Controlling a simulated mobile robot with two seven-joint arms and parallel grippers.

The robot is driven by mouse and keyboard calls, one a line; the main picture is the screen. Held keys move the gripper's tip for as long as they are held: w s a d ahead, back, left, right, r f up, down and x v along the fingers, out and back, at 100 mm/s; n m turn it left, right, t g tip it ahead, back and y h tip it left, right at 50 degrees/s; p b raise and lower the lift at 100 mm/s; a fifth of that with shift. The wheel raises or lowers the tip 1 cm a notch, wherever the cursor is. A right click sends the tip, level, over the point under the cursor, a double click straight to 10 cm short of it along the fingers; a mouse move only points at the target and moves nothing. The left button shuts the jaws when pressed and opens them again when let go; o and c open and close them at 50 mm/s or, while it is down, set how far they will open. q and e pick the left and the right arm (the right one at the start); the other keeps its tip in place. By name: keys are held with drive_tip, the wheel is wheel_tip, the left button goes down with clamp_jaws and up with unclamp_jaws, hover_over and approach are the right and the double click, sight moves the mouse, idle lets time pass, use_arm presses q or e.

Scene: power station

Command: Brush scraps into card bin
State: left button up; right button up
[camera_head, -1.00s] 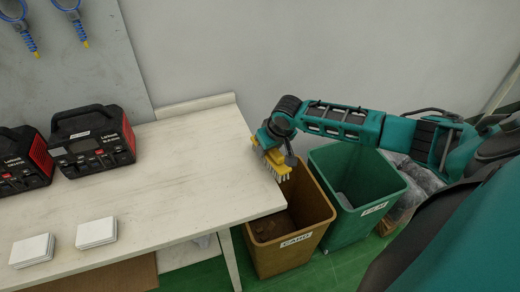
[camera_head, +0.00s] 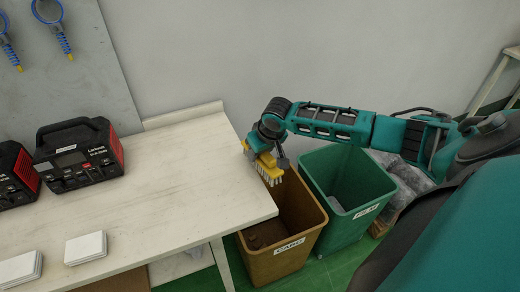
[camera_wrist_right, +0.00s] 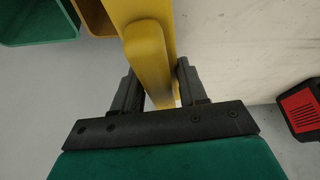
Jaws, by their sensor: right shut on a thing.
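My right gripper (camera_wrist_right: 160,90) is shut on the yellow handle of a brush (camera_wrist_right: 147,45). In the head view the brush (camera_head: 264,166) has white bristles pointing down and is at the right edge of the table (camera_head: 165,190), beside the opening of the card bin. The brown card bin (camera_head: 285,262), labelled CARD, stands on the floor against the table's right end, with some brown matter (camera_head: 265,235) inside. I see no scraps on the visible table top. My left gripper is not in view.
A green bin (camera_head: 345,225) stands right of the card bin, with clear bags (camera_head: 402,180) behind it. Black and red power units (camera_head: 75,155) and white card stacks (camera_head: 86,248) are on the table's left. The table's middle is clear.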

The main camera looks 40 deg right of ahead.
drive_tip(key=shift+r, duration=2.95)
drive_tip(key=shift+w, duration=0.1)
